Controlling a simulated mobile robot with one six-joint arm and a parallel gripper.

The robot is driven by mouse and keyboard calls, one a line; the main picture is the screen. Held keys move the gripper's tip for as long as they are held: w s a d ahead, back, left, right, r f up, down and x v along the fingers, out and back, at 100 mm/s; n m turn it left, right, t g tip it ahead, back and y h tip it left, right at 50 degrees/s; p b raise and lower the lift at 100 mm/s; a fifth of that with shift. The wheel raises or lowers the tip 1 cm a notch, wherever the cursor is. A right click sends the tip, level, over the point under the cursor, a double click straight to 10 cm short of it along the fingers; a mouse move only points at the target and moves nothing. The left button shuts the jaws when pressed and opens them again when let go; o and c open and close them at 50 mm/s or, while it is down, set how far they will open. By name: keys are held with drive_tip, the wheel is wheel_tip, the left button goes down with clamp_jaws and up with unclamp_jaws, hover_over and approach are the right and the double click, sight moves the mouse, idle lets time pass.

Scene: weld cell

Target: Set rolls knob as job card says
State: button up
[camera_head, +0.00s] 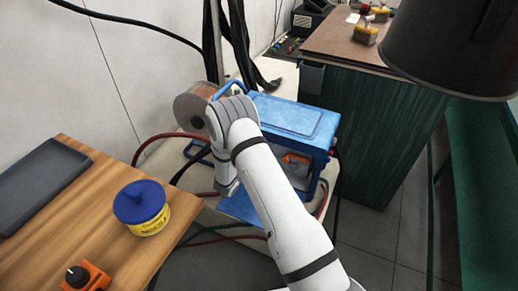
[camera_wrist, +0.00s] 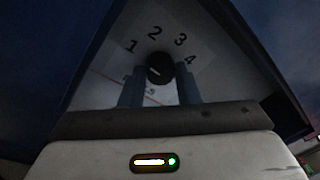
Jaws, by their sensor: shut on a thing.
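The rolls knob (camera_wrist: 158,66) is small, round and black, on a pale panel inside a dark blue housing in the wrist view. The printed numbers 1, 2, 3 and 4 (camera_wrist: 162,42) arc above it. A faint light mark shows on its lower face; which number it points to is unclear. My gripper (camera_wrist: 160,76) has one blue-grey finger on each side of the knob and is shut on it. In the head view, the blue machine (camera_head: 295,117) stands behind my arm, which hides the knob and fingertips. I cannot make out a job card.
A copper-coloured wire spool (camera_head: 195,103) sits at the machine's left. A wooden table (camera_head: 100,205) at left bears a blue-lidded yellow tub (camera_head: 146,222), a dark tray (camera_head: 38,185) and an orange block with a black knob (camera_head: 88,278). Cables run around the machine.

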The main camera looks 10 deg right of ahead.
drive_tip(key=shift+s+d+m+t+y+b, duration=0.15)
drive_tip(key=shift+m+y+b, duration=0.4)
drive_tip(key=shift+m+b, duration=2.8)
drive_tip(key=shift+s+d+m+t+y+b, duration=0.1)
drive_tip(key=shift+m+t+y+b, duration=0.3)
drive_tip(key=shift+m+b, duration=2.95)
drive_tip(key=shift+s+d+m+t+y+b, duration=0.1)
drive_tip(key=shift+m+y+b, duration=0.9)
drive_tip(key=shift+m, duration=4.4)
drive_tip(key=shift+h+b, duration=0.3)
drive_tip(key=shift+h, duration=0.05)
drive_tip(key=o, duration=1)
drive_tip(key=shift+w+r, duration=0.1)
